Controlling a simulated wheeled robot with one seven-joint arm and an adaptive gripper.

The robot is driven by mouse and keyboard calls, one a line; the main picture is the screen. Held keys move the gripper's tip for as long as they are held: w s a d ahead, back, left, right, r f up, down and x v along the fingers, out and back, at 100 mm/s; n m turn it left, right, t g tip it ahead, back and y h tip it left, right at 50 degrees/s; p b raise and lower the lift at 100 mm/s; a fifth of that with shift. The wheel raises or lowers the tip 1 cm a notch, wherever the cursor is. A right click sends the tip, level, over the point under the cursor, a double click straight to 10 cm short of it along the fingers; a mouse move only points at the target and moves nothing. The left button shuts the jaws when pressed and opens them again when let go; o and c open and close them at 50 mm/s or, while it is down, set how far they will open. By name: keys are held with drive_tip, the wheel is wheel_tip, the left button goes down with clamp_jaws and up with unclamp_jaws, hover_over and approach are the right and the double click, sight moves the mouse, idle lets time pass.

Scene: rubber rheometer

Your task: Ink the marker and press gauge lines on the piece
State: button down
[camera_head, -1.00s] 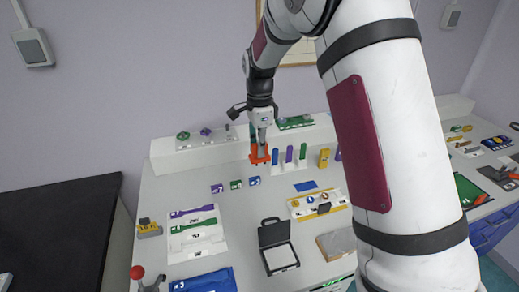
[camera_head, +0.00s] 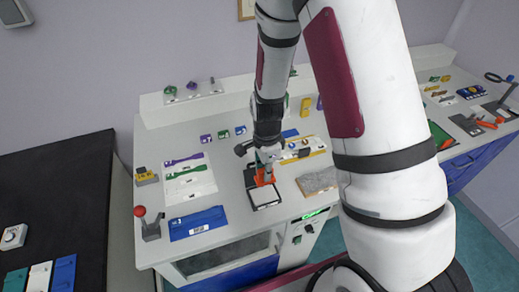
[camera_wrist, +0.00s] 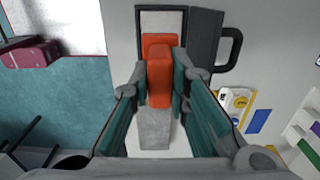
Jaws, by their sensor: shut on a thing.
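My gripper (camera_head: 266,166) is shut on the orange marker (camera_head: 262,179), which also shows between the fingers in the wrist view (camera_wrist: 159,75). It holds the marker over the open ink pad (camera_head: 264,197), a black case with a pale pad and its dark lid behind. In the wrist view the pad's dark frame (camera_wrist: 140,30) surrounds the marker's far end, and the lid (camera_wrist: 204,35) is to the right. I cannot tell whether the marker touches the pad. A purple strip (camera_head: 183,159) and a green strip (camera_head: 186,172) lie on a white tray (camera_head: 202,189); which is the piece is unclear.
A blue tray (camera_head: 198,223) and a red-knobbed lever (camera_head: 148,225) stand front left. A yellow-edged fixture (camera_head: 317,152) and a grey-brown block (camera_head: 317,181) are right of the pad. My arm hides part of the table.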

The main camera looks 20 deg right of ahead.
drive_tip(key=shift+s+f, duration=0.1)
drive_tip(key=shift+s, duration=0.45)
drive_tip(key=shift+a, duration=0.1)
wheel_tip(320, 180, down, 2)
drive_tip(key=shift+w+f, duration=0.15)
drive_tip(key=shift+f+b, duration=0.55)
drive_tip(key=shift+f, duration=1.35)
drive_tip(key=shift+f, duration=0.55)
idle(1.0)
drive_tip(key=shift+r+p, duration=1.1)
drive_tip(key=shift+r, duration=2.45)
